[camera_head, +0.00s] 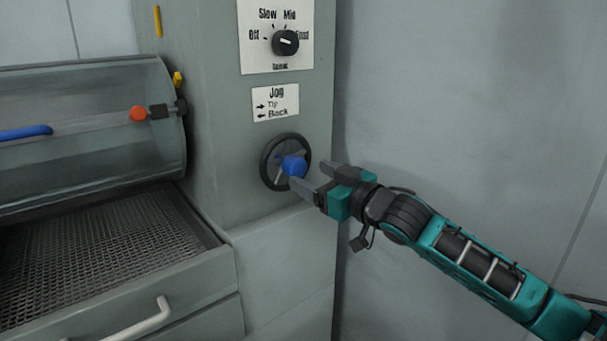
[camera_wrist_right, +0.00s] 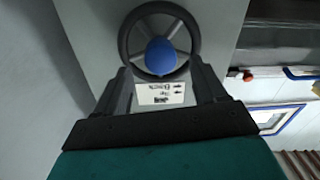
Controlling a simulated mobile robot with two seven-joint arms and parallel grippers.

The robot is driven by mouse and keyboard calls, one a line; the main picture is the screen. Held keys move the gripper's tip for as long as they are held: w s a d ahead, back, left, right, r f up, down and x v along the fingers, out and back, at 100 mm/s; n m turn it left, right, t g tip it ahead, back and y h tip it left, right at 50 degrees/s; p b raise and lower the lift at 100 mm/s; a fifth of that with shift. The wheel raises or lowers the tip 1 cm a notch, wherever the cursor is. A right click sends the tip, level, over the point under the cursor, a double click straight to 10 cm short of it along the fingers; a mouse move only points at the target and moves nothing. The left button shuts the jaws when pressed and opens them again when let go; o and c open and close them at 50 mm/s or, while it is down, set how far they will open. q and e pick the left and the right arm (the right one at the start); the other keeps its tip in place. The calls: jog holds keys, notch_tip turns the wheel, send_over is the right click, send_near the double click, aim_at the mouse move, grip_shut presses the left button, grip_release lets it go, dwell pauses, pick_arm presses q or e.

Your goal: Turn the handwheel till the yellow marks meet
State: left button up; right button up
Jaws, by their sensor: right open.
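The handwheel is a black ring (camera_head: 265,175) with a blue knob (camera_head: 294,165), on the front of the grey column. My right gripper (camera_head: 309,175) is open in front of it, its fingers pointing at the knob. In the right wrist view the blue knob (camera_wrist_right: 161,56) shows between the fingertips, apparently just beyond them; I cannot tell whether they touch it. One yellow mark (camera_head: 157,20) is a strip high on the column. Another yellow piece (camera_head: 177,78) sits lower, at the clear guard's upper right edge. The two are apart. My left gripper is not in view.
Above the wheel are a Jog label (camera_head: 275,104) and a black speed dial (camera_head: 285,42). Left are the clear curved guard (camera_head: 90,160) with an orange-red knob (camera_head: 138,113), a mesh bed (camera_head: 90,250) and a drawer handle (camera_head: 135,325).

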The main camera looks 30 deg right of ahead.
aim_at(300, 170)
jog(key=shift+w+a, duration=0.2)
jog(key=shift+w, duration=1.75)
jog(key=shift+c, duration=0.5)
jog(key=c, duration=1)
jog(key=shift+o, duration=0.2)
jog(key=shift+r+n+p, duration=0.15)
jog(key=shift+n+p, duration=0.25)
jog(key=shift+p, duration=0.25)
jog(key=shift+r+n+p, duration=0.1)
jog(key=shift+n+p, duration=0.9)
jog(key=shift+p, duration=0.25)
jog(key=shift+n+p, duration=1.7)
jog(key=shift+n, duration=0.2)
jog(key=shift+f, duration=0.2)
jog(key=o, duration=1.1)
jog(key=shift+c, duration=0.2)
